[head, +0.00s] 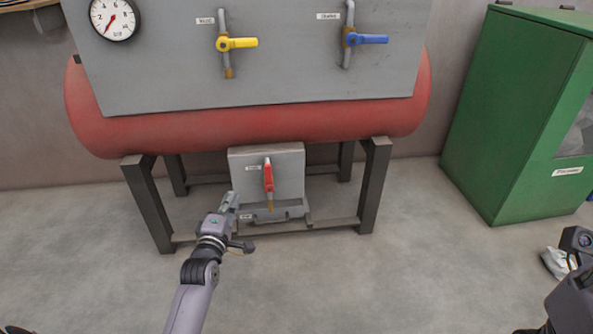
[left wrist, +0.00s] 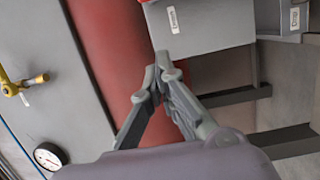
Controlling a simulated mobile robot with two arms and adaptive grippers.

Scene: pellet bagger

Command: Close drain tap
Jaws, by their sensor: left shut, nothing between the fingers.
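The drain tap (head: 268,177) has a red lever on a short pipe, mounted on a small grey panel (head: 290,163) under the red tank. The lever hangs along the pipe, close to vertical. My left gripper (head: 231,198) is at the lower left edge of that panel in the head view, left of the tap and apart from it. In the left wrist view its fingertips (left wrist: 158,72) are together and empty, below the labelled grey panel (left wrist: 198,22). The tap lever does not show clearly there. My right arm shows at the lower right of the head view; its fingers are out of frame.
The red tank (head: 200,130) stands on dark legs (head: 147,203) with a low crossbar. A yellow-handled tap (head: 238,43), a blue-handled tap (head: 368,39) and a gauge (head: 114,18) are on the upper panel. A green cabinet (head: 510,110) stands right. The floor in front is mostly clear.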

